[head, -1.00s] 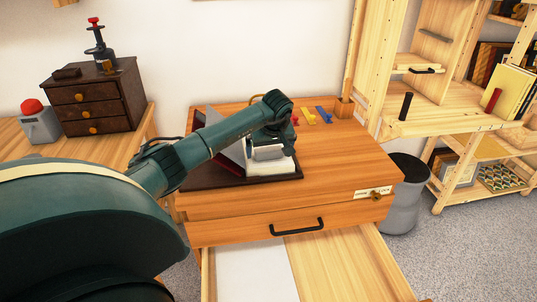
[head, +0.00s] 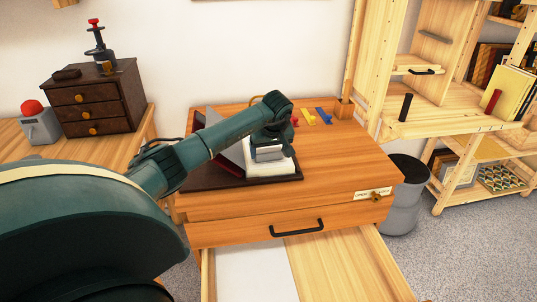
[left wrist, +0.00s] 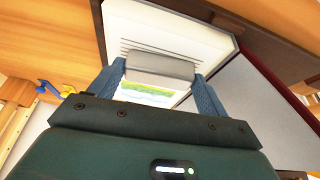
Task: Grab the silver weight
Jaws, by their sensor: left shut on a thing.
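The silver weight (head: 268,154) is a small grey block at the open book on the wooden desk. In the left wrist view the weight (left wrist: 160,65) lies between the two blue-grey fingers of my left gripper (left wrist: 161,76), which is shut on it. The head view shows my left gripper (head: 268,146) over the pale page block (head: 272,171). White pages (left wrist: 150,20) and a colourful picture (left wrist: 148,95) show around the weight. I cannot tell whether the weight touches the page. My right gripper is not in view.
The desk top (head: 345,160) is clear to the right of the book. Red, yellow and blue pieces (head: 312,118) lie behind it. A lower drawer (head: 340,265) stands open at the front. A dark chest (head: 95,100) stands left, and shelves (head: 450,110) right.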

